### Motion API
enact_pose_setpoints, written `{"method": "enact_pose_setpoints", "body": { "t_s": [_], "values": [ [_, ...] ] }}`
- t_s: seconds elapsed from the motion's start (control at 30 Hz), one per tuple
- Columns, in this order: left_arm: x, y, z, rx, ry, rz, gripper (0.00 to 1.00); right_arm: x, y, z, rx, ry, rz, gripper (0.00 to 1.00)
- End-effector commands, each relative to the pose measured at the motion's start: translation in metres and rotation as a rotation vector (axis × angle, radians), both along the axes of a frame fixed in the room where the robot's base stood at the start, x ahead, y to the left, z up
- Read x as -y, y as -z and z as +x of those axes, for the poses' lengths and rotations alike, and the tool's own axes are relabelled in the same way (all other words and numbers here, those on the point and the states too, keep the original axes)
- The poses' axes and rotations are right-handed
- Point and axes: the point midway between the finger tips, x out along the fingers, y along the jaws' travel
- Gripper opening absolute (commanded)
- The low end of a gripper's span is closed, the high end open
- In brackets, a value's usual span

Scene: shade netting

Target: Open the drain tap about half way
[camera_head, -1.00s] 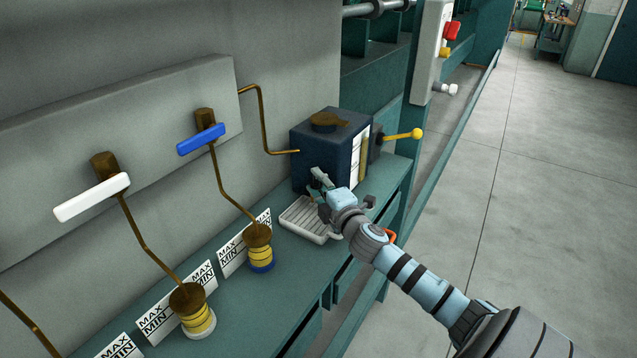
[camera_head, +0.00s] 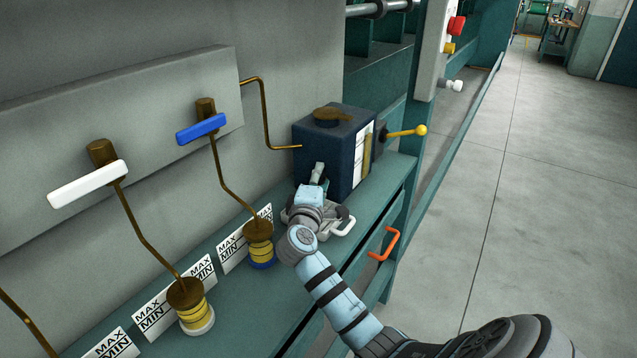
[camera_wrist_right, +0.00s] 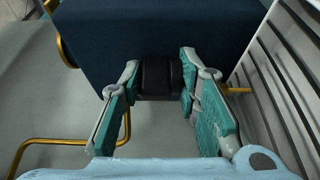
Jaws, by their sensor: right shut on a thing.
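The dark blue tank (camera_head: 322,150) stands on the green shelf against the grey wall. In the right wrist view, a short black ribbed knob (camera_wrist_right: 161,74), apparently the drain tap, sits against the blue tank face (camera_wrist_right: 160,30). My right gripper (camera_wrist_right: 159,82) has its two fingers on either side of this knob and is shut on it. In the head view my right gripper (camera_head: 317,180) is at the tank's near face, and its body hides the tap. How far the tap is turned cannot be told. My left gripper is out of view.
The pale slatted drip tray (camera_wrist_right: 275,85) lies beside the gripper, mostly hidden in the head view. An orange handle (camera_head: 385,244) is below the shelf.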

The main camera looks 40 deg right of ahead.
Motion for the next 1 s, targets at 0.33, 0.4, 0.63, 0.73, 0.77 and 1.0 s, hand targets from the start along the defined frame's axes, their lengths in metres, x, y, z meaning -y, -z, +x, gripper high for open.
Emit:
{"method": "enact_pose_setpoints", "body": {
  "t_s": [0.33,0.4,0.63,0.73,0.77,1.0],
  "values": [
    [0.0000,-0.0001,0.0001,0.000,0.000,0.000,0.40,0.0003,-0.0105,0.0014,0.018,0.005,-0.015,0.02],
    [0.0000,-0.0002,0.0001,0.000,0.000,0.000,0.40,0.0005,-0.0107,0.0014,0.018,0.005,-0.015,0.02],
    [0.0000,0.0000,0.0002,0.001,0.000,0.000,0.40,0.0007,-0.0078,0.0008,0.013,0.006,-0.011,0.43],
    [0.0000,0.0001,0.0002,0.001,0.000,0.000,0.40,0.0009,-0.0063,0.0004,0.010,0.007,-0.010,0.43],
    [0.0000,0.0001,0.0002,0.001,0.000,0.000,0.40,0.0010,-0.0060,0.0003,0.010,0.007,-0.009,0.43],
    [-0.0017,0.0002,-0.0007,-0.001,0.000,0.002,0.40,-0.0049,-0.0034,-0.0038,0.007,0.006,-0.005,0.43]
  ]
}}
